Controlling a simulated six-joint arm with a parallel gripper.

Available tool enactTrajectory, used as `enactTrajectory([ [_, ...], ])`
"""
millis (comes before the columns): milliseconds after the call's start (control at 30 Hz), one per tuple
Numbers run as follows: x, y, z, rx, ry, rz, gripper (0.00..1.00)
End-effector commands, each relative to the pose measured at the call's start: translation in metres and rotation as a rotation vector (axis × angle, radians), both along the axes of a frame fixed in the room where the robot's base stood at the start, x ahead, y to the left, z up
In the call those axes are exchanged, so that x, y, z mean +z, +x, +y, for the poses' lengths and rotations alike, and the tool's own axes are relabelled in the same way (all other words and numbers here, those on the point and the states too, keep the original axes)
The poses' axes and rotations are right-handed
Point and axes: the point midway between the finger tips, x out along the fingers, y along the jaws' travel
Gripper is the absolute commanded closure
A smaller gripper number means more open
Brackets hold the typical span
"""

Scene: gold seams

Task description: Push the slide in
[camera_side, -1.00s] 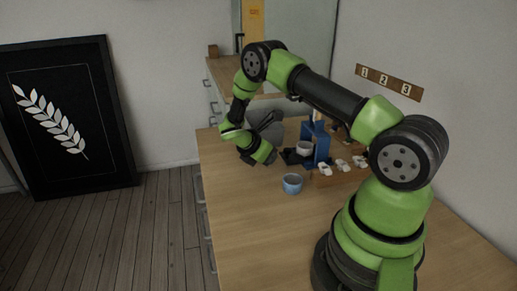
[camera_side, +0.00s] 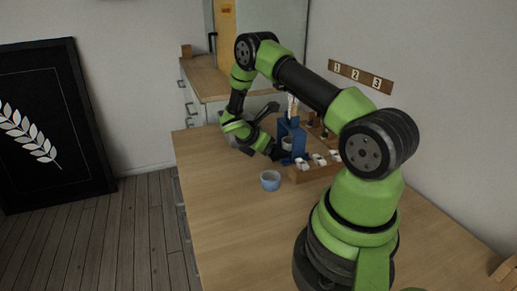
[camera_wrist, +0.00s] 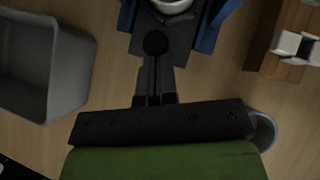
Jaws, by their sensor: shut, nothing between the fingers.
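The slide (camera_wrist: 165,50) is a dark plate with a round black knob (camera_wrist: 155,43) at its near end, carrying a white cup (camera_wrist: 172,5). It sits between the blue walls of a stand (camera_wrist: 208,28). The blue stand (camera_side: 298,138) and the white cup (camera_side: 288,143) also show in the side view. My gripper (camera_wrist: 155,70) is shut and empty, its fingertips right at the knob; whether they touch it I cannot tell. In the side view my gripper (camera_side: 275,152) is low beside the stand's left side and hides most of the slide.
A grey bin (camera_wrist: 45,65) stands left of my gripper in the wrist view. A blue cup (camera_side: 271,181) stands on the table in front of the stand. A wooden rack with white pieces (camera_side: 318,168) stands right of the stand.

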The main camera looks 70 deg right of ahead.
Motion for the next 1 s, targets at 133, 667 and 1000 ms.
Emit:
enactTrajectory([
  [133,-0.001,-0.006,-0.005,-0.014,-0.003,0.008,1.0],
  [667,0.005,0.019,0.043,0.006,-0.004,-0.001,1.0],
  [1000,0.058,0.038,0.09,0.004,-0.002,-0.002,1.0],
])
